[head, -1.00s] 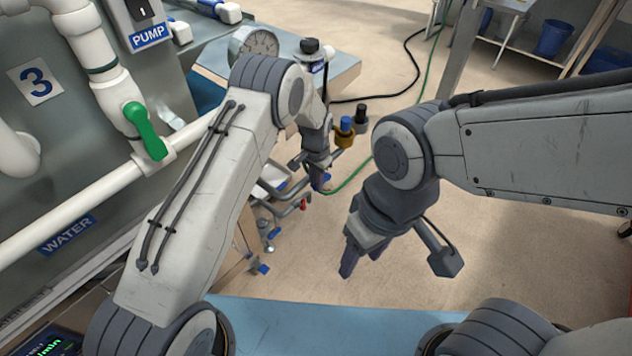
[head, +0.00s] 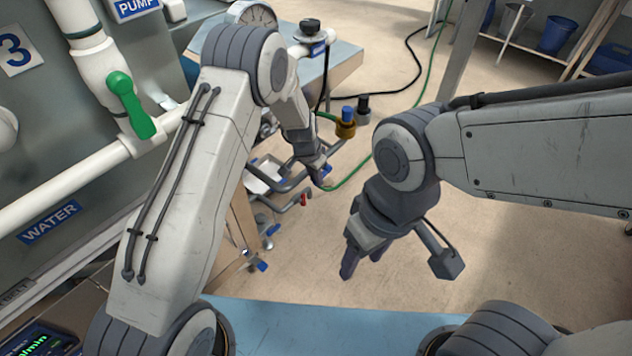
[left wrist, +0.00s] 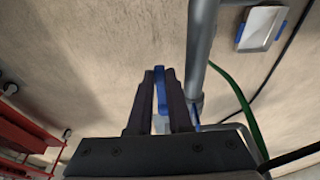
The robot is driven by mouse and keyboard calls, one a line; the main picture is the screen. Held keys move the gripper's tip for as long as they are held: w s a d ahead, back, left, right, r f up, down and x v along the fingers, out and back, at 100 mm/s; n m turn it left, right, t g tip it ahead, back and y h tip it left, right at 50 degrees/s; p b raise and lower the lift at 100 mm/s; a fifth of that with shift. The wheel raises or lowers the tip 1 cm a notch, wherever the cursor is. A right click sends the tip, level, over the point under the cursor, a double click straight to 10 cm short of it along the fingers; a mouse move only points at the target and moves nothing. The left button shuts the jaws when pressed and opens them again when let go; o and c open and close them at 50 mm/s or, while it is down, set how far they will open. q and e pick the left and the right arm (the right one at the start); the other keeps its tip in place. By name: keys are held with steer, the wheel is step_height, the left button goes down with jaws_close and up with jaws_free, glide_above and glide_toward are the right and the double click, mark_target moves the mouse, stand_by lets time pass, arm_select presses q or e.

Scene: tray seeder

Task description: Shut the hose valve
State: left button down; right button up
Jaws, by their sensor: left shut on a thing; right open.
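In the left wrist view a slim blue lever (left wrist: 160,88) stands between the dark fingers of my left gripper (left wrist: 158,80), which are shut on it. It looks like the hose valve's handle; the valve body is hidden. A grey tube (left wrist: 200,50) and the green hose (left wrist: 240,95) run close to its right. My right gripper (head: 356,262) hangs open and empty over the floor.
A brass fitting with a blue top (head: 346,124) is behind my left gripper. A wheeled tube-frame cart (head: 290,190) stands below. Open floor lies right of it.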

arm_select(q)
steer(key=shift+a+f+t+h+b, duration=0.1)
steer(key=shift+f+t+h+b, duration=1.4)
steer(key=shift+b, duration=10.7)
steer(key=shift+r+b, duration=0.3)
steer(key=shift+b, duration=0.6)
steer(key=shift+t, duration=0.3)
steer(key=c, duration=1.1)
jaws_free()
steer(key=p+v, duration=0.3)
steer(key=v, duration=0.7)
steer(key=shift+s+r+p, duration=0.1)
steer(key=shift+r+p, duration=0.2)
steer(key=shift+p, duration=0.1)
